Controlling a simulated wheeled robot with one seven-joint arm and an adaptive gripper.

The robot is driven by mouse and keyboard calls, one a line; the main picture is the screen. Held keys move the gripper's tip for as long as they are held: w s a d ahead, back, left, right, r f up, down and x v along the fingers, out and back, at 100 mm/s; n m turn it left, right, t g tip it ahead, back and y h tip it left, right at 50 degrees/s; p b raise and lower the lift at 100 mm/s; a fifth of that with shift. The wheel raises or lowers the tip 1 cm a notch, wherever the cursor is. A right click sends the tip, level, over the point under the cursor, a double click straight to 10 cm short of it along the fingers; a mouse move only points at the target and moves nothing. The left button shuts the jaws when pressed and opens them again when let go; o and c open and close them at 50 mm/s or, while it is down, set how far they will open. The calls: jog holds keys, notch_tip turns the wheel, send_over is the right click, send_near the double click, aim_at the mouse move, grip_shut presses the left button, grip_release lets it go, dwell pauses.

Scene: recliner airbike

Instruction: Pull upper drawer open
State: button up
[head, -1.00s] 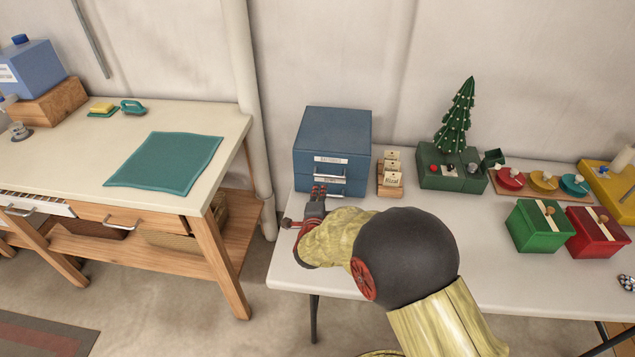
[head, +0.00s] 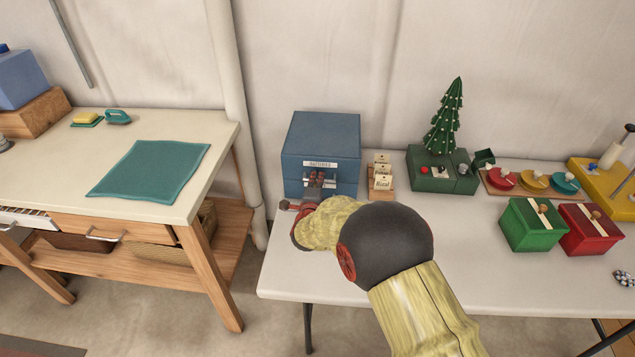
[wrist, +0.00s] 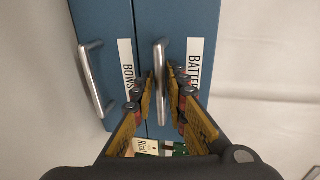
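The blue two-drawer cabinet (head: 325,135) stands at the left end of the white table. Its upper drawer, labelled BATTERIES, appears closed. My gripper (head: 318,178) is in front of that drawer and hides most of its handle in the head view. In the wrist view, turned sideways, the upper handle (wrist: 160,62) lies between the fingertips of my gripper (wrist: 160,82). The fingers are apart, one on each side of the bar, and I see no firm grip. The lower drawer's handle (wrist: 92,80), beside the BOWS label, is left of the fingers.
A wooden card holder (head: 381,180) stands close to the cabinet's right side. Farther right are a green box with a small tree (head: 442,120), a green box (head: 533,224) and a red box (head: 590,230). The table front (head: 300,277) is clear below my arm.

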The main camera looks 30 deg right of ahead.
grip_shut()
dwell(0.8)
